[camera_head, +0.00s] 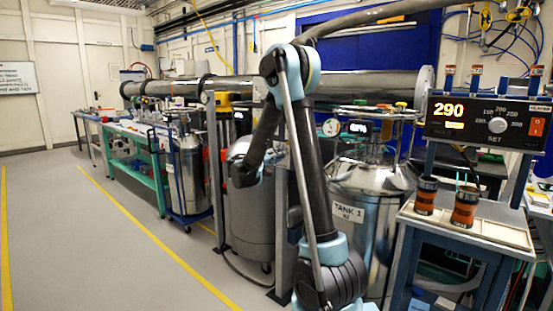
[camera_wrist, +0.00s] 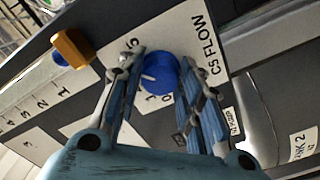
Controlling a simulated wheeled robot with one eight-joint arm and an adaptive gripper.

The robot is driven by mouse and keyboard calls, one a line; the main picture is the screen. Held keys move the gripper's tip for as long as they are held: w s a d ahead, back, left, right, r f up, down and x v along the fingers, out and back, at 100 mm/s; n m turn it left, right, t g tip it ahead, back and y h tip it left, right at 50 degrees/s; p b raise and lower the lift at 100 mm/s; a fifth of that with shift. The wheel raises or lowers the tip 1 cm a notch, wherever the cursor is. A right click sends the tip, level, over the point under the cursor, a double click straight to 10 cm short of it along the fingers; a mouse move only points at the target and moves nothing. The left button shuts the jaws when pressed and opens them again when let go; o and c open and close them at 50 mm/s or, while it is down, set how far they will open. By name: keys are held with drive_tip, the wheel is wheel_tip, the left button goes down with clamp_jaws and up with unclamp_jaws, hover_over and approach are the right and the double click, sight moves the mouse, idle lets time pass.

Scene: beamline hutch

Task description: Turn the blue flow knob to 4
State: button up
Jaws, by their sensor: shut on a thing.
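The blue flow knob (camera_wrist: 158,74) sits on a pale panel strip marked "C5 FLOW" in the wrist view. A short white pointer mark shows on the knob's left side. A "5" is printed to its upper left and low numbers, partly hidden, lie just below it. The printed 4 cannot be made out beside the knob. My gripper (camera_wrist: 160,60) has one finger on each side of the knob and is shut on it. In the head view my arm stands in front of the tanks; the gripper and the blue knob cannot be made out there.
An orange block-shaped handle (camera_wrist: 73,48) with a blue part stands left of the knob, near a numbered scale. Tank 2 (camera_wrist: 300,145) is at the lower right. In the head view, Tank 1 (camera_head: 372,210) and a heater controller (camera_head: 487,122) reading 290 stand right of my arm. The left floor is clear.

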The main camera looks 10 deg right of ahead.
drive_tip(key=shift+m, duration=0.5)
drive_tip(key=o, duration=1.1)
drive_tip(key=shift+w+a+f, duration=0.1)
drive_tip(key=shift+c, duration=0.2)
drive_tip(key=v, duration=1.2)
